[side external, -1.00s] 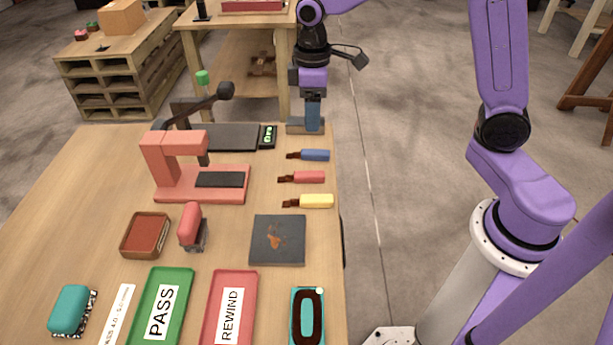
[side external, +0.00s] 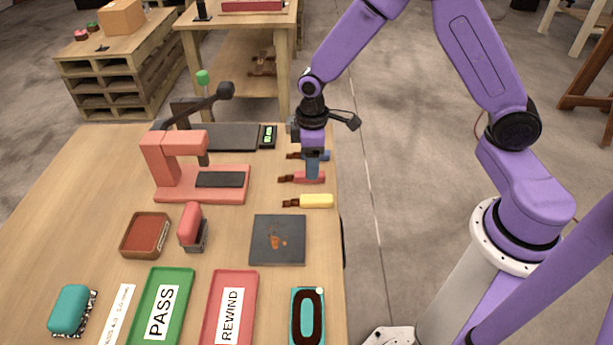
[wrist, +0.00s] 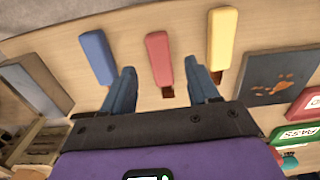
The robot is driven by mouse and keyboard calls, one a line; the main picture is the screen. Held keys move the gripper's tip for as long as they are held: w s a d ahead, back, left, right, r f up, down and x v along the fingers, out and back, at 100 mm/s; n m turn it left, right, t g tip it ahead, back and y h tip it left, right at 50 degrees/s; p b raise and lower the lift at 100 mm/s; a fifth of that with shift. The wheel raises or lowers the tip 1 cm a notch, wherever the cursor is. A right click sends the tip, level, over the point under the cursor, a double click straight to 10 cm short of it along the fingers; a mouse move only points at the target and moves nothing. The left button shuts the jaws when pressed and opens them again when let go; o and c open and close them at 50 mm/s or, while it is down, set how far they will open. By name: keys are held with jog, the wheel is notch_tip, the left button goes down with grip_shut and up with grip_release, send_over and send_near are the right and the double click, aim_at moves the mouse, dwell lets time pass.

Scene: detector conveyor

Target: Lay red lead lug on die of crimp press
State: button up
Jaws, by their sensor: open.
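The red lead lug (side external: 309,178) lies on the right side of the table, with its brown tip pointing left, between a blue lug (side external: 322,156) and a yellow lug (side external: 316,201). My gripper (side external: 312,176) is open above the red lug's handle. In the wrist view the red lug (wrist: 159,58) lies between the two spread fingers (wrist: 162,86), and no contact is visible. The crimp press (side external: 172,165) is a salmon-red frame with a raised black lever. Its dark die (side external: 220,180) is bare on the base.
A dark plate (side external: 278,252) with an orange mark lies in front of the yellow lug. A brown tray (side external: 133,252) and a red stapler-like block (side external: 190,227) stand in front of the press. Green and red trays (side external: 188,277) line the front. Table between die and lugs is clear.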

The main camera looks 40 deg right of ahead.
aim_at(301, 177)
jog(key=shift+f, duration=1.6)
grip_shut()
jog(key=shift+r, duration=0.1)
